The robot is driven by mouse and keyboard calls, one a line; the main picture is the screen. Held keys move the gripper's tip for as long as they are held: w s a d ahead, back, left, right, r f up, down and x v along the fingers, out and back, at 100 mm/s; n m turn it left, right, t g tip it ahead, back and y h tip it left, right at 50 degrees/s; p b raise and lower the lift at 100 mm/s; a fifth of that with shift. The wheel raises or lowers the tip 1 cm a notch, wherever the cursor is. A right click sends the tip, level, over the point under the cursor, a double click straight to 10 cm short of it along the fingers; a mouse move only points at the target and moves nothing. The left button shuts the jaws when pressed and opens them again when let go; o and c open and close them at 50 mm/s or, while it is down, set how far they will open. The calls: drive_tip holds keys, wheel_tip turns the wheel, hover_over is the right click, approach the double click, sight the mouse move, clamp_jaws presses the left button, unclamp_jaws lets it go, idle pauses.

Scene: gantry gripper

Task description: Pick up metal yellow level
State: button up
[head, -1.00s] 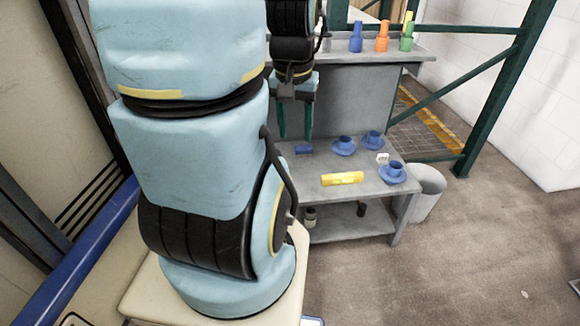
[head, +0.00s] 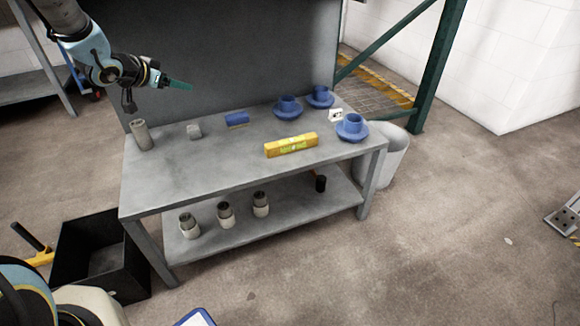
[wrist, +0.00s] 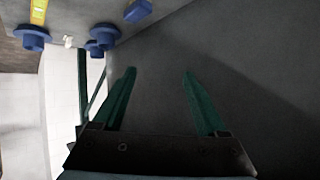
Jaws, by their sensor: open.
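The yellow level (head: 291,145) lies flat on the grey workbench top (head: 190,178), right of its middle, near the front edge. Part of it also shows at the top left of the wrist view (wrist: 38,12). My gripper (head: 190,86) is up and to the left of the level in the head view, above the bench and in front of its dark back panel. In the wrist view my gripper's green fingers (wrist: 160,75) stand apart with nothing between them.
Blue cups on saucers (head: 352,129) stand right of and behind the level. A blue block (head: 237,119), a small grey piece (head: 194,131) and a grey cylinder (head: 141,135) stand to its left. A grey bin (head: 389,155) stands beyond the bench's right end. The bench's front left is clear.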

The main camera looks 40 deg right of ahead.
drive_tip(key=s+d+f+m+g+h+b, duration=0.35)
drive_tip(key=s+d+f+b, duration=0.2)
drive_tip(key=d+f, duration=0.45)
drive_tip(key=m+g+b, duration=0.4)
drive_tip(key=m+g, duration=0.1)
drive_tip(key=g, duration=0.2)
approach(291, 140)
drive_tip(key=shift+y, duration=0.35)
drive_tip(key=x, duration=0.3)
drive_tip(key=b+x, duration=0.1)
drive_tip(key=shift+s+d+r, duration=0.2)
drive_tip(key=shift+d, duration=0.05)
drive_tip(key=shift+n, duration=0.25)
drive_tip(key=b+x, duration=0.2)
drive_tip(key=x, duration=0.4)
drive_tip(key=shift+w+f, duration=0.1)
drive_tip(key=shift+w, duration=0.05)
drive_tip(key=shift+a, duration=0.1)
clamp_jaws()
